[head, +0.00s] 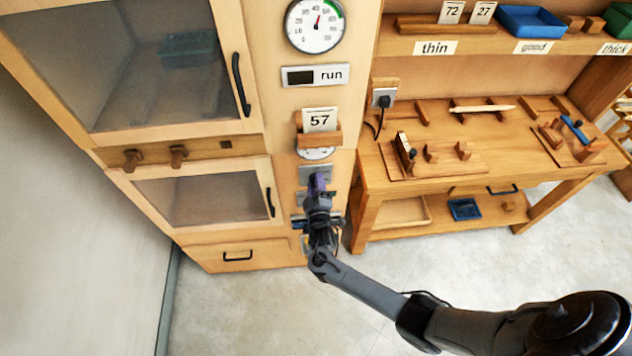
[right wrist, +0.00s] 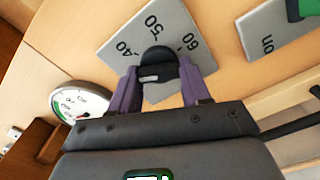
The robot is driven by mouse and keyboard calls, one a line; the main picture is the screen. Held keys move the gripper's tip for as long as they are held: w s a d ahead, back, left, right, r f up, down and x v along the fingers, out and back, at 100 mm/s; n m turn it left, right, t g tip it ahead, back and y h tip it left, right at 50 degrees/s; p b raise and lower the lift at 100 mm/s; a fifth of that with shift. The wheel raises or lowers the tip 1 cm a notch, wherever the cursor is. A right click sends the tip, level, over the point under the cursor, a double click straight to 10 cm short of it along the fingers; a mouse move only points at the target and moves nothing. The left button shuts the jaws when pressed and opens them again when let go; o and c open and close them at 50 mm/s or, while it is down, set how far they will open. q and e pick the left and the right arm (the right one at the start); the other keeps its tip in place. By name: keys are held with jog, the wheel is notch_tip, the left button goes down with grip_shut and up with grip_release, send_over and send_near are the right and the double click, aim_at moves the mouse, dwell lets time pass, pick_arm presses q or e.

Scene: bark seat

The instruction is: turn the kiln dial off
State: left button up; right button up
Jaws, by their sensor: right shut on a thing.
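The kiln dial is a black round knob (right wrist: 158,62) on a grey plate (right wrist: 170,20) marked 40, 50 and 60. My right gripper (right wrist: 160,88) is shut on the knob, with one purple finger on each side of it. A pale mark shows on the knob's near side; I cannot tell which setting it points at. In the head view the right gripper (head: 318,184) is at the kiln's control column and hides most of the dial. My left gripper is not in view.
A second grey plate (right wrist: 268,30) with lettering and a green part is beside the dial. A kiln door handle (head: 271,202) is left of the gripper; a workbench (head: 440,180) stands right.

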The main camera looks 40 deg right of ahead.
jog(key=n+p, duration=0.1)
jog(key=n, duration=0.4)
jog(key=shift+f+p, duration=0.1)
jog(key=shift+p, duration=0.25)
jog(key=shift+n, duration=0.3)
jog(key=o, duration=1.1)
jog(key=shift+c, duration=0.2)
